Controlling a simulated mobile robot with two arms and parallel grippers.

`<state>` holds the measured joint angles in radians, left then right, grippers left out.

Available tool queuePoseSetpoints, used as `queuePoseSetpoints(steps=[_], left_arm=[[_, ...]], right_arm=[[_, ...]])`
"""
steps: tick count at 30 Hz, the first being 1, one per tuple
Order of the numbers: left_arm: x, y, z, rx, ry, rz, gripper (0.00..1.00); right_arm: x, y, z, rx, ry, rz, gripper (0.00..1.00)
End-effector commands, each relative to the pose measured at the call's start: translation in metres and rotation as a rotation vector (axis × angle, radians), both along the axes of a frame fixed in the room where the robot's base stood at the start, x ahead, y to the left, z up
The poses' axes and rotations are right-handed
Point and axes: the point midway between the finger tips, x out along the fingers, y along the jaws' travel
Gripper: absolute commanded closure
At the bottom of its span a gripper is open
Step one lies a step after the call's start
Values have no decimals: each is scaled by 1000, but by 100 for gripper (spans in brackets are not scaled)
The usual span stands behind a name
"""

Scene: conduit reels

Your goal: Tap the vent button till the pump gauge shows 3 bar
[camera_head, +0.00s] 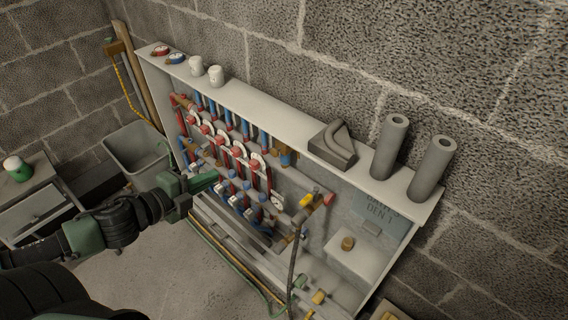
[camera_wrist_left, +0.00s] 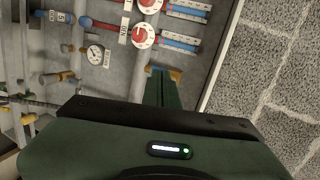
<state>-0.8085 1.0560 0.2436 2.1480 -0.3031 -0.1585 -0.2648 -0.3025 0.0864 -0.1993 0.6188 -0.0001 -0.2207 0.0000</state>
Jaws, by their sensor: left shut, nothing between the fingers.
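My left gripper (camera_head: 209,179) is shut and empty in front of the pipe manifold. Its closed green fingers (camera_wrist_left: 162,88) also show in the left wrist view, beside the red dials. A round white-faced gauge (camera_head: 278,200) sits at the manifold's lower right; a similar gauge shows in the left wrist view (camera_wrist_left: 95,53). Its needle is too small to read, and I cannot tell if it is the pump gauge. A brass knob (camera_head: 348,243) stands on a white box at the cabinet's right; I cannot tell if it is the vent button. My right gripper is not in view.
The cabinet's top shelf (camera_head: 262,108) holds grey rolls (camera_head: 390,146), white cups (camera_head: 216,75) and two small gauges (camera_head: 160,50). A grey bin (camera_head: 136,147) and a drawer unit (camera_head: 35,213) stand left. A dark hose (camera_head: 293,262) hangs before the cabinet.

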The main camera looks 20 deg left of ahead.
Motion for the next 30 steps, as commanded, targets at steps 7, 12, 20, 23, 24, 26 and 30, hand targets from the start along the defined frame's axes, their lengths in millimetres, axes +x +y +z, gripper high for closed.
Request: queuePoseSetpoints(steps=[7, 12, 20, 23, 24, 26, 30], left_arm=[[-3, -37, 26, 32, -43, -106, 100], [-3, -37, 27, 32, -44, -108, 100], [1, -38, 25, 31, -45, -106, 100], [8, -41, 23, 31, -48, -108, 100], [12, -42, 21, 31, -48, -108, 100], [18, -44, 19, 33, -48, -107, 100], [32, -48, 15, 30, -48, -106, 100]], right_arm=[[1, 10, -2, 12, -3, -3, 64], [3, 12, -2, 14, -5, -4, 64], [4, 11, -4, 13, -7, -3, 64], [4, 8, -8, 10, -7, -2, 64], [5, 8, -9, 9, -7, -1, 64], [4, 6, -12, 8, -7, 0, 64], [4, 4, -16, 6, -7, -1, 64]])
